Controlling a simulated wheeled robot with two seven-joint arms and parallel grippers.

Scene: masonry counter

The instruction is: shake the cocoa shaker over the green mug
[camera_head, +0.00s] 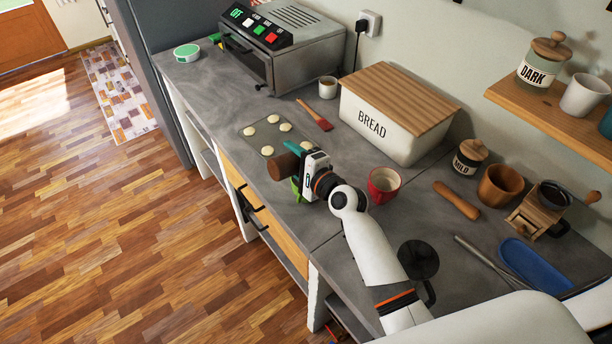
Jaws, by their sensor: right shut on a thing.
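My right gripper (295,163) is over the counter, its arm coming in from the lower right. It is shut on a brown cylinder, the cocoa shaker (282,168), which lies tilted on its side at the fingertips. A green piece, seemingly the green mug (296,187), shows just below the gripper. The gripper and shaker hide most of it, so its rim and contents cannot be seen. My left gripper is out of view.
A tray of pale rounds (265,150) lies just behind the shaker. A red mug (383,185) stands close right of the gripper. The bread box (385,135) and toaster oven (310,60) stand behind. A dark round vessel (418,258) is beside my forearm.

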